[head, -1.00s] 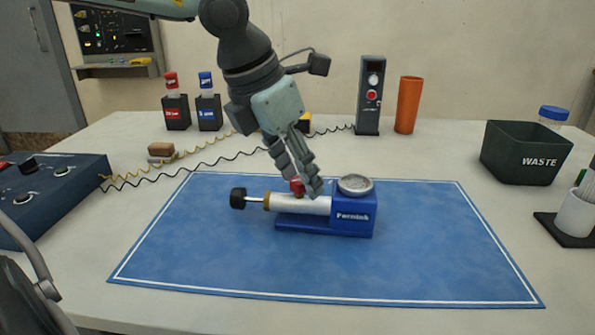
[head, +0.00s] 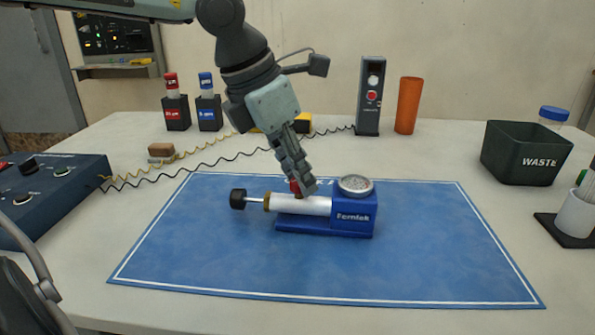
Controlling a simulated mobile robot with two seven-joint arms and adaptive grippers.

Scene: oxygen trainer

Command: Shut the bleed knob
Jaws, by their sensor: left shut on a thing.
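The bleed knob (head: 295,187) is a small red knob on top of the silver cylinder of the blue pump (head: 325,226). The pump lies on the blue mat (head: 220,262), with a round gauge (head: 355,184) at its right end and a black plunger handle (head: 238,199) at its left end. My left gripper (head: 302,188) reaches down from above and is shut on the red knob; its fingers partly hide the knob. How far the knob is turned cannot be told. My right gripper is not in view.
A black waste bin (head: 525,152) stands at the right. An orange cup (head: 408,105) and a dark device (head: 369,95) stand behind the mat. A blue control box (head: 60,185) is at the left. The mat around the pump is clear.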

